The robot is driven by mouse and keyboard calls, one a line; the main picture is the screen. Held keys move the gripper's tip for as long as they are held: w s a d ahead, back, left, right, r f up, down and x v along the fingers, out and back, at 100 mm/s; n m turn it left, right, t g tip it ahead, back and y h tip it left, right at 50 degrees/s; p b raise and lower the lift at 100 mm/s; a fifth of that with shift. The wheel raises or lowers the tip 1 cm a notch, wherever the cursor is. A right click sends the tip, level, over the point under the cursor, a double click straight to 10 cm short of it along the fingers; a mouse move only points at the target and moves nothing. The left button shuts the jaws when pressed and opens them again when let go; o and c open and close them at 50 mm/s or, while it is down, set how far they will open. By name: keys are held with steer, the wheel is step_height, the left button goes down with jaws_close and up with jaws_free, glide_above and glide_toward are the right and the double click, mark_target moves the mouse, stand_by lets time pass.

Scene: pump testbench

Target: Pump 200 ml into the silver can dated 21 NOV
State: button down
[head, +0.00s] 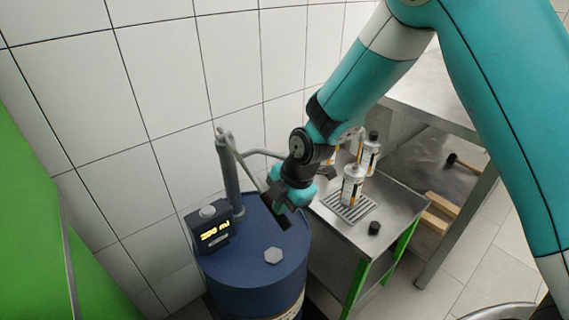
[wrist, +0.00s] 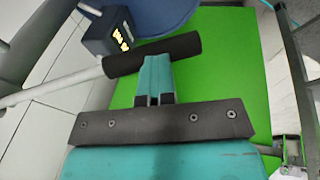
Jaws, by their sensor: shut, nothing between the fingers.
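The blue drum (head: 240,280) carries a hand pump (head: 229,170) with a grey column. A small display (head: 213,231) beside it seems to read 200 ml, blurred. A silver can (head: 352,187) with a white and orange label stands upright on a drain grate (head: 345,209); its date is too small to read. My gripper (head: 279,206) is shut and empty, low over the drum's right side. In the wrist view its fingertips (wrist: 155,62) overlap the pump lever's black handle (wrist: 188,47); I cannot tell whether they touch.
More cans, including one with a dark cap (head: 371,153), stand behind on the steel stand (head: 395,205). A loose black cap (head: 374,228) lies near its front edge. A steel table (head: 430,85), wooden blocks (head: 438,212) and a mallet (head: 456,160) are at right. The tiled wall is close behind.

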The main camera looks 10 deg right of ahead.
steer(key=shift+s+d+f, duration=0.1)
steer(key=shift+s+f, duration=0.1)
steer(key=shift+f, duration=0.45)
steer(key=shift+d+r, duration=0.1)
steer(key=shift+r, duration=0.25)
steer(key=s+p+v, duration=0.1)
steer(key=p+v, duration=0.1)
steer(key=v, duration=1.2)
steer(key=shift+s+d, duration=0.3)
steer(key=shift+f, duration=0.15)
steer(key=s+r+m, duration=0.3)
steer(key=s+m, duration=0.2)
steer(key=s, duration=0.1)
steer(key=s+d+r+m+g, duration=0.1)
steer(key=s+r+m, duration=0.2)
steer(key=s+m, duration=0.3)
steer(key=s+r+m, duration=0.4)
steer(key=s+m, duration=0.2)
steer(key=s, duration=0.1)
steer(key=shift+s+d+y, duration=0.3)
steer(key=shift+d+y, duration=0.1)
